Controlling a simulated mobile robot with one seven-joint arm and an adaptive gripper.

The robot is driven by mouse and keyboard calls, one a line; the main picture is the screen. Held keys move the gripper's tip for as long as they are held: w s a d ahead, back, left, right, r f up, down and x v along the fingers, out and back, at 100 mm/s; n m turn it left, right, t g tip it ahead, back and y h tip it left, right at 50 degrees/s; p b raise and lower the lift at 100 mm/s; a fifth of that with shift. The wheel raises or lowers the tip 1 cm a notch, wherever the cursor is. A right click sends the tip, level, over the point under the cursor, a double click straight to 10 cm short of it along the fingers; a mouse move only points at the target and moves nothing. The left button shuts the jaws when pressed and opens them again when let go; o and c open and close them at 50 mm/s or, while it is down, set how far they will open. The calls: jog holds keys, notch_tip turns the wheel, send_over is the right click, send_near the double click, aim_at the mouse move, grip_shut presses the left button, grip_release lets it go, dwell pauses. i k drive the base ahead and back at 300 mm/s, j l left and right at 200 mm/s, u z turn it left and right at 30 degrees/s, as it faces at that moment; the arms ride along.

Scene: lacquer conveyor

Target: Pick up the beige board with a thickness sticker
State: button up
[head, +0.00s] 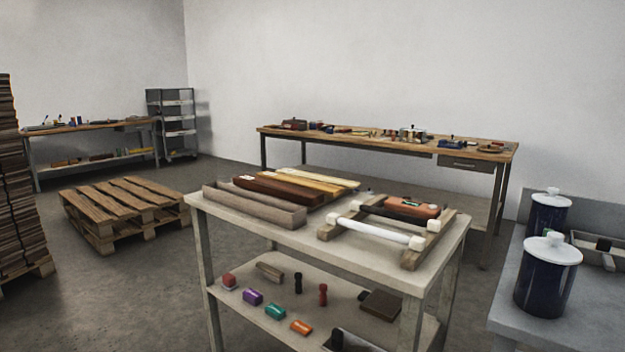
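Several long boards lie side by side on the top of a pale work table. A pale beige board (328,178) lies at the far side of the row, beside a yellowish board (298,186). Nearer are dark reddish-brown boards (276,191), one with a small white mark at its left end. I cannot make out a thickness sticker on the beige board at this size. My gripper is not in view.
A long grey-beige trough (254,213) lies in front of the boards. Right of them, a wooden rack (414,251) carries a white roller (374,233). The table (300,246) has a cluttered lower shelf. A pallet (126,203) stands left, and lidded dark jars (546,285) stand right.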

aim_at(329, 190)
jog(key=u, duration=0.35)
jog(key=i+j+u, duration=0.1)
jog(key=i+u, duration=0.45)
jog(key=i, duration=0.2)
jog(key=i+u, duration=0.3)
jog(key=i, duration=0.35)
jog(key=i+l+u, duration=0.1)
jog(key=i+u, duration=0.25)
jog(key=i, duration=1.8)
jog(key=i+z, duration=0.35)
jog(key=i, duration=0.3)
jog(key=i+j+z, duration=0.3)
jog(key=i, duration=0.3)
jog(key=i+l+z, duration=0.15)
jog(key=i+z, duration=0.5)
jog(key=z, duration=0.15)
jog(key=i+z, duration=0.35)
jog(key=i+l+z, duration=0.1)
jog(key=i+z, duration=0.4)
jog(key=i+j+z, duration=0.15)
jog(key=i+z, duration=0.3)
jog(key=i, duration=0.15)
